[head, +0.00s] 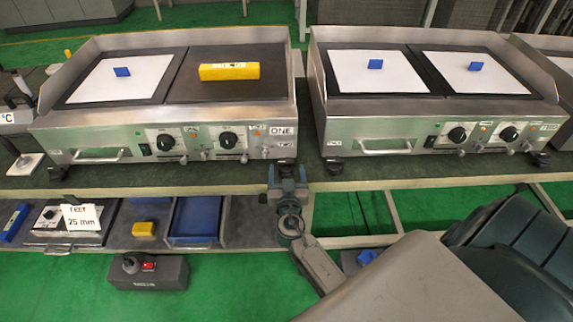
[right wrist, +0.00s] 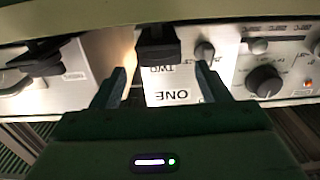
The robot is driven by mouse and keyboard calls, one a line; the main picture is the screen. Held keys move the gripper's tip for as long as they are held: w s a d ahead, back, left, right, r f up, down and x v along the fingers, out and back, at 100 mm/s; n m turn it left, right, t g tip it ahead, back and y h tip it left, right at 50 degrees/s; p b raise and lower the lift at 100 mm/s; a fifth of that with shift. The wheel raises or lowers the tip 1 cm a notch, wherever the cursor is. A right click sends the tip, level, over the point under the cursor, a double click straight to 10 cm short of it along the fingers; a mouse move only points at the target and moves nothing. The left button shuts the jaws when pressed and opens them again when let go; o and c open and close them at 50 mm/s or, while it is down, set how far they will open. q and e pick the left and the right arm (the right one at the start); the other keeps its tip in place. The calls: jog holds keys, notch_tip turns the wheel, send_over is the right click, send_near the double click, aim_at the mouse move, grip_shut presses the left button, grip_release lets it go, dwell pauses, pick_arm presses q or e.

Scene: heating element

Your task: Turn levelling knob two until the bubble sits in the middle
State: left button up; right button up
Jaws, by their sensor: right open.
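Griddle one (head: 90,133) stands on the bench with a yellow spirit level (head: 229,71) on its bare dark right plate. The bubble is too small to make out. Levelling knob two (head: 287,163), black, is under the griddle's front right corner, below the ONE and TWO labels. In the right wrist view, which is upside down, knob two (right wrist: 158,45) lies just ahead of the gap between my fingers. My right gripper (head: 288,185) is open at the bench's front edge, just below the knob; the wrist view (right wrist: 160,78) shows no finger touching it. My left gripper is not in view.
A second griddle (head: 345,137) stands close on the right, its left foot (head: 333,165) near my gripper. Another black foot (head: 57,171) supports griddle one's left corner. The lower shelf holds a blue tray (head: 194,221) and a yellow block (head: 144,229).

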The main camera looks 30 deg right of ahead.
jog(key=shift+x, duration=1)
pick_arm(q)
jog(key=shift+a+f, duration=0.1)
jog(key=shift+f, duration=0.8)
pick_arm(e)
jog(key=c, duration=1)
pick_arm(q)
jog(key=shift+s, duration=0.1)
pick_arm(e)
jog(key=shift+d, duration=0.1)
